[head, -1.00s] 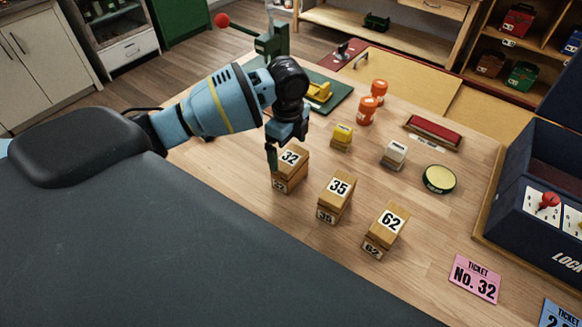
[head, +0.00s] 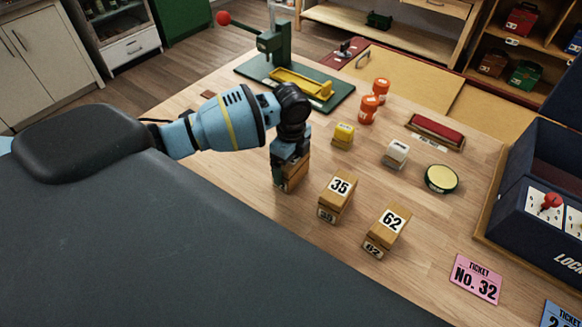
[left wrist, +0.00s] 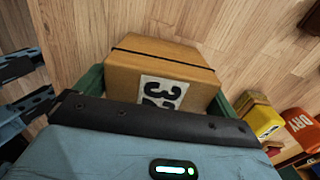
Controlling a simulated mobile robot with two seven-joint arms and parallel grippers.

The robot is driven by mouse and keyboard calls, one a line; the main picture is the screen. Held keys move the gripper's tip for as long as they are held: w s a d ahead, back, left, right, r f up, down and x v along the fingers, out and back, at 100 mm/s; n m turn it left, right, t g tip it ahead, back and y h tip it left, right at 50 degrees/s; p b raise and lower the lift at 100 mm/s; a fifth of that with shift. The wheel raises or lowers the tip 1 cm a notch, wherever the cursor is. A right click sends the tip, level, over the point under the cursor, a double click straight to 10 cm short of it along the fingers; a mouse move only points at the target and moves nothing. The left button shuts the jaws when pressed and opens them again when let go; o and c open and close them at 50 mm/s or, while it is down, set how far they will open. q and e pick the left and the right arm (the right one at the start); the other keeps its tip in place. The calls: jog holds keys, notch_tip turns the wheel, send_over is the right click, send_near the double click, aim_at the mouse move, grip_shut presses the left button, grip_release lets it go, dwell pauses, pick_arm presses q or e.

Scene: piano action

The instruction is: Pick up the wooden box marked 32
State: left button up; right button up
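The wooden box marked 32 (head: 295,178) stands on the wooden table, mostly hidden in the head view by my left gripper (head: 284,178). In the left wrist view, the box (left wrist: 160,62) shows its wooden top, a dark line across it and the label 32. My left gripper (left wrist: 160,95) has its green fingers on either side of the box, spread wide. The fingers lie very close to the box's sides; whether they touch it is hard to tell.
Beyond are a yellow block (head: 343,134), a white block (head: 396,153), a round tin (head: 441,179) and orange bottles (head: 368,109). A green press (head: 275,45) stands at the back.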

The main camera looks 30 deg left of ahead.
pick_arm(q)
jog(key=c, duration=0.7)
jog(key=shift+o, duration=0.2)
jog(key=shift+r, duration=0.1)
jog(key=shift+r, duration=0.4)
jog(key=r, duration=0.2)
jog(key=shift+s+r, duration=0.35)
jog(key=shift+r, duration=0.05)
jog(key=s+d+r+p, duration=0.1)
jog(key=s+d, duration=0.2)
jog(key=s, duration=1.2)
jog(key=shift+r, duration=0.15)
pick_arm(e)
jog(key=shift+w+d+r, duration=0.2)
jog(key=shift+w+r, duration=0.55)
jog(key=shift+r, duration=0.05)
